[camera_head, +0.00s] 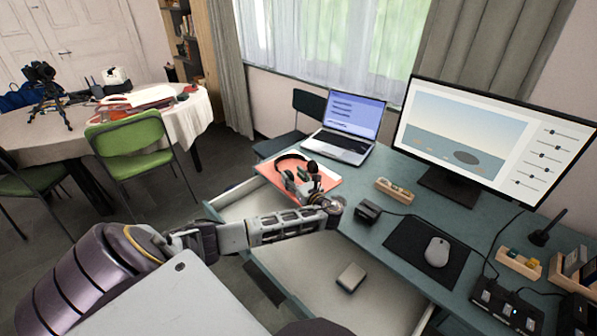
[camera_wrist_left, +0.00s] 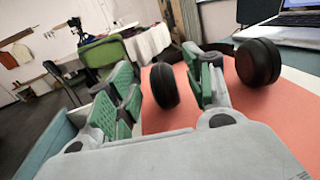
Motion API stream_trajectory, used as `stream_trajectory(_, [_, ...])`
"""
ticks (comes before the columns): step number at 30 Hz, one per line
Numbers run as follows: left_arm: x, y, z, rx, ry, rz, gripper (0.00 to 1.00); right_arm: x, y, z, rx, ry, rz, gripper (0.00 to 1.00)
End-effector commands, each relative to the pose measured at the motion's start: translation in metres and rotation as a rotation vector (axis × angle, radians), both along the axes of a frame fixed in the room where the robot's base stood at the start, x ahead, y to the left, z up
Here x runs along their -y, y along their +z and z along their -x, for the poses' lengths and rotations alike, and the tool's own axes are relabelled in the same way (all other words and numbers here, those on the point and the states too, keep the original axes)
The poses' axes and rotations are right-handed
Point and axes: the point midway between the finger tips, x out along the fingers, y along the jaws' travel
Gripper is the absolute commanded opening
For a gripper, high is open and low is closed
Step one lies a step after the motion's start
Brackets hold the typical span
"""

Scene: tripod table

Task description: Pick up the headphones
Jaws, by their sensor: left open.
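The black headphones lie on a salmon-coloured mat (camera_head: 328,181) at the left part of the desk; their curved band (camera_head: 289,156) shows behind my left gripper (camera_head: 299,183). In the left wrist view one ear cup (camera_wrist_left: 164,86) stands between the two green-padded fingers of my left gripper (camera_wrist_left: 160,66). The gripper is open, with a gap on both sides of that cup. The other ear cup (camera_wrist_left: 258,62) is to the right, outside the fingers. In the head view the gripper hides part of the headphones. My right gripper is in neither view.
A laptop (camera_head: 350,121) stands just behind the mat, and a monitor (camera_head: 478,125) to its right. A small wooden tray (camera_head: 395,191), a black box (camera_head: 367,211) and a mouse (camera_head: 437,252) are on the desk. Open drawers (camera_head: 330,269) extend at the front.

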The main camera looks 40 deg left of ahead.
Motion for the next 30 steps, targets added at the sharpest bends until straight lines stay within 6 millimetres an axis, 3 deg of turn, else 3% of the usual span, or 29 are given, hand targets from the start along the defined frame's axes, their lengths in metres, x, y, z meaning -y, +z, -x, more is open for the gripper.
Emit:
stream_trajectory(12, [-0.04,-0.004,-0.011,-0.001,-0.001,0.0,0.52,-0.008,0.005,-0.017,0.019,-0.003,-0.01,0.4])
stream_trajectory(28, [-0.042,-0.004,-0.012,-0.001,0.0,0.001,0.52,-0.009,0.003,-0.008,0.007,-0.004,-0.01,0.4])
stream_trajectory(30, [-0.042,-0.004,-0.012,-0.001,0.0,0.001,0.43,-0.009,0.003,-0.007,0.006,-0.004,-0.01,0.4])
